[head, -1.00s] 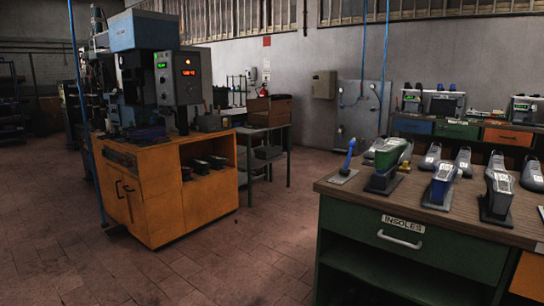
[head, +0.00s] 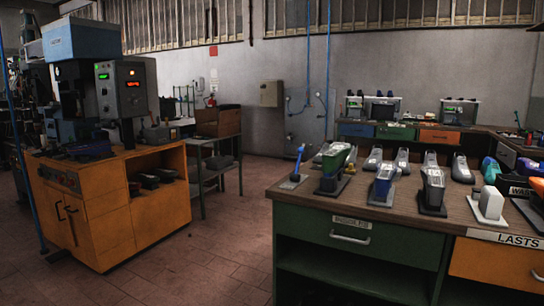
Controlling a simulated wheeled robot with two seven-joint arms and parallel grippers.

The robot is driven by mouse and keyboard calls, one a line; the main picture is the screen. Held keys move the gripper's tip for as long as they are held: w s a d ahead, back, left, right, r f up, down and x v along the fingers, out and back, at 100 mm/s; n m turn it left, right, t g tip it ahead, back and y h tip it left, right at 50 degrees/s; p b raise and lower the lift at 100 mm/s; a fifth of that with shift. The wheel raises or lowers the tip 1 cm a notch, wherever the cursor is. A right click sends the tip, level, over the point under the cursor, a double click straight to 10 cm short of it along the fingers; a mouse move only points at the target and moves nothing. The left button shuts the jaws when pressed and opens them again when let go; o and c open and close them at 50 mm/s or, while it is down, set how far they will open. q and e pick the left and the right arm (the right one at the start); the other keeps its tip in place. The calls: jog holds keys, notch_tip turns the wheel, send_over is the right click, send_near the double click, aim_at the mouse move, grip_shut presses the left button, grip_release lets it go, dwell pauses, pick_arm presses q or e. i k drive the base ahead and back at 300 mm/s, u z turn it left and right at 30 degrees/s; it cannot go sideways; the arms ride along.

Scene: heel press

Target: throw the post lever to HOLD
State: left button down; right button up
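A small lever with a blue handle (head: 298,164) stands on a dark base plate (head: 291,183) at the left end of the workbench (head: 262,195) in the head view. The handle leans slightly to the right at its top. No HOLD marking can be read at this size, so I cannot tell the lever's setting. Next to it on the right is a green shoe form on a dark stand (head: 335,166). Neither of my grippers is in view.
Several shoe forms stand along the bench top, with drawers marked INSOLES (head: 350,237) and LASTS (head: 512,261) below. An orange cabinet (head: 100,215) carrying a press (head: 75,60) and control box (head: 122,90) stands at left. Tiled floor (head: 215,245) lies clear between.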

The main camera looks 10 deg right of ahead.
aim_at(300, 151)
jog(key=u, duration=0.4)
jog(key=i, duration=2.1)
jog(key=z, duration=0.75)
jog(key=i, duration=1.1)
jog(key=z, duration=1.55)
jog(key=i, duration=0.3)
jog(key=z, duration=0.15)
